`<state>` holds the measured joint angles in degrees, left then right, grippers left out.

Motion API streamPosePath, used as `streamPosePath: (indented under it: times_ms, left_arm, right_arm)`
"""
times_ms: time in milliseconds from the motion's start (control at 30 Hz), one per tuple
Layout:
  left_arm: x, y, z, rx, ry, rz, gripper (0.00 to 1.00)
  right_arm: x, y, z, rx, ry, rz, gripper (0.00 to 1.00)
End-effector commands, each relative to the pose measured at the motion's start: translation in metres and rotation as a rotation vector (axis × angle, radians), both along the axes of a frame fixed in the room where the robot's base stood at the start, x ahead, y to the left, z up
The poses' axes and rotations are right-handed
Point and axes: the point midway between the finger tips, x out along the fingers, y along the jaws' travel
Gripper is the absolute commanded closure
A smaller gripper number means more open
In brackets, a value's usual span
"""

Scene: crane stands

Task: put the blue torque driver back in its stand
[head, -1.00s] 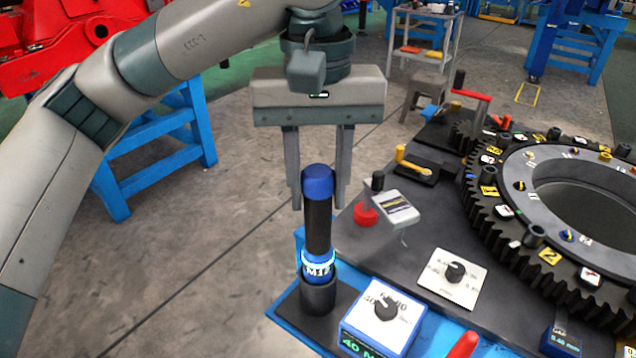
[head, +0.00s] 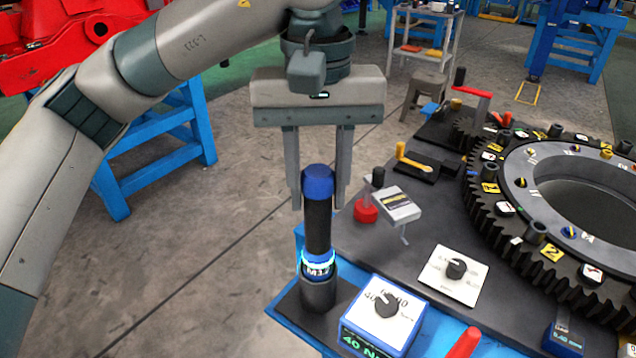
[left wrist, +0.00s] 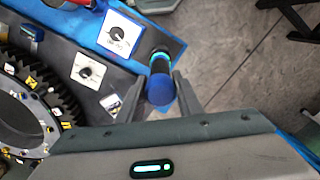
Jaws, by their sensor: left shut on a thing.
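The blue torque driver (head: 318,230) has a blue cap, a black grip and a glowing blue-white ring low down. It is upright, with its lower end in the black cup of its stand (head: 318,296) at the table's near left corner. My left gripper (head: 318,202) is above it, pointing down, with its fingers shut on the driver's upper part. In the left wrist view the blue cap (left wrist: 160,90) sits between the two fingers. The depth of the driver's tip inside the cup is hidden. My right gripper is not in view.
A blue box with a dial (head: 386,305) stands just right of the stand. A white dial plate (head: 453,277), a red knob (head: 366,211) and a large toothed ring (head: 500,232) are further right on the dark table.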

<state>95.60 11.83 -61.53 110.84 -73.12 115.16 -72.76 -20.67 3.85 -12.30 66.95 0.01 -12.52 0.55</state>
Motion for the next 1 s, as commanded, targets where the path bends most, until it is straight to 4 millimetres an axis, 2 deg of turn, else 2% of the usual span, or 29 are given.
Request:
streamPosePath:
  times_ms: [667, 700, 767, 1000]
  left_arm:
    - [0.0001, -0.0001, -0.0051, -0.002, -0.001, 0.0, 1.0]
    - [0.0001, -0.0001, -0.0046, -0.002, -0.001, 0.0, 0.6]
    - [0.0001, -0.0001, -0.0046, -0.001, -0.001, 0.0, 0.46]
    - [-0.0001, 0.0001, -0.0065, 0.001, 0.001, 0.0, 0.46]
  right_arm:
    - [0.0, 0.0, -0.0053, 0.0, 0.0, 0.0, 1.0]
    - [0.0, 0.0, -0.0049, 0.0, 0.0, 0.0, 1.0]
    - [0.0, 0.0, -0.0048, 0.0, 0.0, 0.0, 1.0]
    - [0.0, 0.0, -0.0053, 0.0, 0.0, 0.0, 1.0]
